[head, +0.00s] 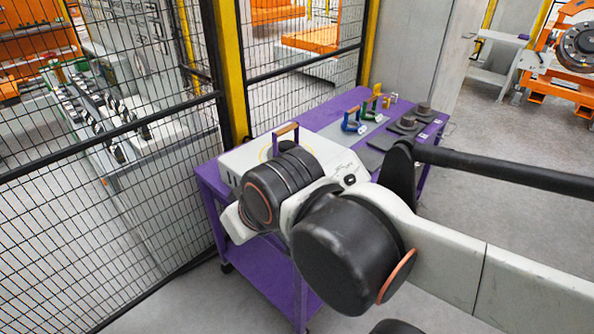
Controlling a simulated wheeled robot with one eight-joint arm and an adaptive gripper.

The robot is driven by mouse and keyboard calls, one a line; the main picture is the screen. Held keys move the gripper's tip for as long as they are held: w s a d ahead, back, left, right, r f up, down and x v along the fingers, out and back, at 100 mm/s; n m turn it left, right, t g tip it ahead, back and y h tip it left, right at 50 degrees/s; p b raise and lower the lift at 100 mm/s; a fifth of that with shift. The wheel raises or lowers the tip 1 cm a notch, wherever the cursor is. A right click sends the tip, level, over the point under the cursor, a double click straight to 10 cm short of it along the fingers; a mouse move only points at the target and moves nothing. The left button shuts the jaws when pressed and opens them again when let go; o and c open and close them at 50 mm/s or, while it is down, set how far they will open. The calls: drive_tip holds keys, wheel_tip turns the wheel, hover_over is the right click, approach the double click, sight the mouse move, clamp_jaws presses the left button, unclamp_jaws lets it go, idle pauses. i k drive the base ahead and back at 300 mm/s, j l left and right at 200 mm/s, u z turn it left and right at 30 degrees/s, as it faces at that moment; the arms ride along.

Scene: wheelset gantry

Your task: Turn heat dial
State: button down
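A white box-shaped unit (238,158) sits on the near end of a purple cart (335,110), mostly behind my arm. A brown-topped handle (285,130) stands up near it; I cannot tell whether it belongs to the unit. No heat dial can be made out; the unit's front is hidden by my white and black arm links. My gripper cannot be seen.
Blue clamp-like tools (353,122), green ones (371,104) and dark round pieces (407,123) lie on the cart's far part. Black mesh fencing (90,200) with a yellow post (228,70) borders the left. Grey floor is open at right.

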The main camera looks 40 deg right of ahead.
sight(350, 179)
drive_tip(key=z, duration=1.55)
